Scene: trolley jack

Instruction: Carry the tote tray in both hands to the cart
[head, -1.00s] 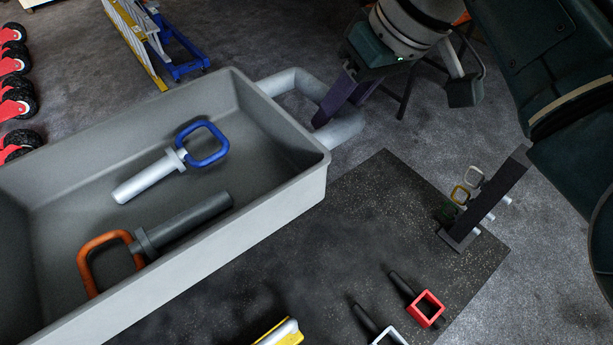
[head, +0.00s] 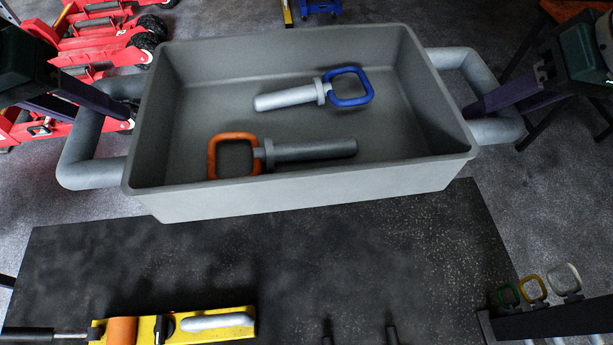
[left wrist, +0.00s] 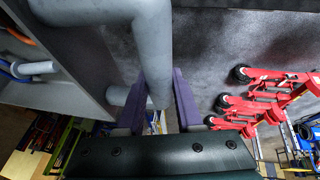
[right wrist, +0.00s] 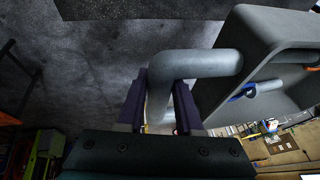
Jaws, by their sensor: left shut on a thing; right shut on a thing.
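The grey tote tray (head: 300,197) hangs level in front of me in the head view, above a black speckled mat. Inside lie a pin with a blue loop handle (head: 300,95) and a dark pin with an orange loop handle (head: 290,152). My left gripper (head: 98,102) is shut on the tray's left tube handle; its purple fingers straddle the handle in the left wrist view (left wrist: 158,95). My right gripper (head: 490,100) is shut on the right tube handle, also seen in the right wrist view (right wrist: 160,100). I cannot make out the cart for certain.
Red trolley jacks (head: 95,45) stand at the upper left, close behind my left arm. The black mat (head: 330,250) below carries a yellow tool (head: 215,322) and a dark rack (head: 545,322) with ring-handled pins. Grey floor shows at the right.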

